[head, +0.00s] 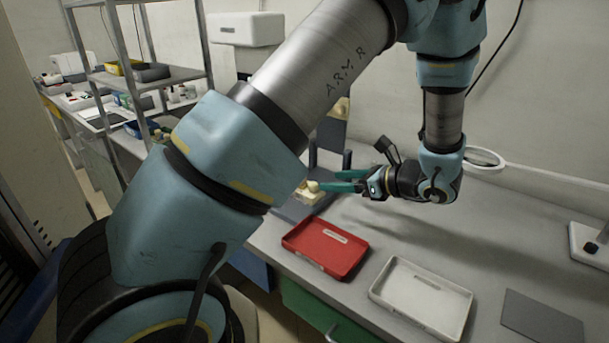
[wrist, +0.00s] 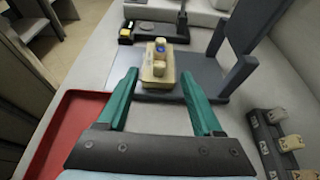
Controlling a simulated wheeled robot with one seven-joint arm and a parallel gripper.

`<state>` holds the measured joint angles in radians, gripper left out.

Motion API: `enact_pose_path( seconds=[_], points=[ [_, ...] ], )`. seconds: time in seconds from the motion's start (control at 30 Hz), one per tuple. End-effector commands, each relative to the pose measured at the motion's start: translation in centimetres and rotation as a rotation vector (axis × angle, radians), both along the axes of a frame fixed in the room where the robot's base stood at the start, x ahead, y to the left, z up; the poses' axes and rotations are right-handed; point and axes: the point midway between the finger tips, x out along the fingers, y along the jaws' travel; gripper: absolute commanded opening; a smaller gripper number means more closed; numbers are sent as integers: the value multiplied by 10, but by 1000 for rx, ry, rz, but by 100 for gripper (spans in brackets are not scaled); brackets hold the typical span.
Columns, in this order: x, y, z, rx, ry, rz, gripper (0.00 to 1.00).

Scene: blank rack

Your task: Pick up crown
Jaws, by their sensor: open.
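A small cream piece with a blue patch (wrist: 160,47) stands on a cream block (wrist: 158,72) on a dark grey stand. I cannot tell for sure whether it is the crown. The cream block also shows in the head view (head: 309,197), left of my fingers. My gripper (wrist: 160,76) is open, with two green fingers spread and nothing held between them. In the wrist view the block lies ahead, between the fingertip directions; contact cannot be told. In the head view my gripper (head: 333,180) points left toward the block.
A red tray (head: 325,248) and a white tray (head: 422,298) lie on the bench in front. A dark rack with several tooth-coloured pieces (wrist: 291,142) stands at right in the wrist view. A grey upright panel (wrist: 245,72) rises right of the block.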

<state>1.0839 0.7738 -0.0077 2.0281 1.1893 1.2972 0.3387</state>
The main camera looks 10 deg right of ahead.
Motion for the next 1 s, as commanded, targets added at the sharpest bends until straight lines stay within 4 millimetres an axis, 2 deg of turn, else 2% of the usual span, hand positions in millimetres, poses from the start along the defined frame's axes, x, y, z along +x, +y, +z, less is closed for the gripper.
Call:
enact_pose_path(
  seconds=[0.1,0.37,0.7,1.0],
  points=[
    [13,14,-6,2,3,5,68],
    [28,28,-15,-1,3,4,68],
    [60,55,-29,-1,3,6,68],
    [63,57,-33,-3,1,3,68]
  ],
)
